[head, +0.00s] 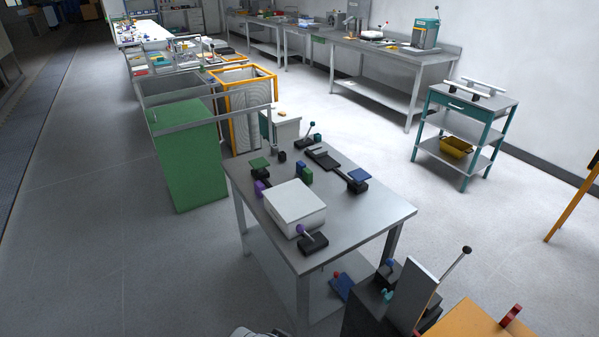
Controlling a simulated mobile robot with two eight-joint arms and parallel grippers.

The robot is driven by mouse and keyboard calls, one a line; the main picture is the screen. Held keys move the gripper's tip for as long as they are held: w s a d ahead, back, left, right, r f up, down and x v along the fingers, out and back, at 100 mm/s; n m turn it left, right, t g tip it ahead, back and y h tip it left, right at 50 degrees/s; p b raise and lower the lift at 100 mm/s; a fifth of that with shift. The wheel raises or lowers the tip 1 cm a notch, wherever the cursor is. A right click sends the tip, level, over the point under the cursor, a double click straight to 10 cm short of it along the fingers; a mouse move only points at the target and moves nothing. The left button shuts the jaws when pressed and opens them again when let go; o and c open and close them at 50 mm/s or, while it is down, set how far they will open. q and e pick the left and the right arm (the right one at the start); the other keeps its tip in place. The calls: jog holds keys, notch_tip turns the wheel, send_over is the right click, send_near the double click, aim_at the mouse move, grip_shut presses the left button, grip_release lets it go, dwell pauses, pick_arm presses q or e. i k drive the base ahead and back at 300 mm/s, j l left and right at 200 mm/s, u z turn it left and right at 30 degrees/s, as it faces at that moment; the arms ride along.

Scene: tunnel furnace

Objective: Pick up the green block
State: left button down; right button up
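A small green block (306,177) stands near the middle of the grey metal table (375,217), close behind the white box (295,205). A blue piece (300,167) is right beside it; I cannot tell whether they touch. Another green piece, flat and square (259,163), sits on a dark fixture at the table's left back. At this size I cannot tell more about their shapes. Neither of my grippers shows in the head view.
Dark fixtures, one with a blue top (359,175), and a purple-knobbed one (313,244) crowd the table. A green cabinet (188,155) stands at left, a teal cart (466,108) at right. A dark lever unit (378,305) is at lower right. Floor left is clear.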

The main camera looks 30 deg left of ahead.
aim_at(307, 173)
jog(key=u, duration=1.25)
jog(key=i+j+z, duration=0.25)
jog(key=i+j, duration=0.45)
jog(key=i, duration=0.3)
jog(key=i+j+z, duration=0.25)
jog(key=i+j, duration=0.85)
jog(key=i, duration=0.55)
jog(key=l+z, duration=0.05)
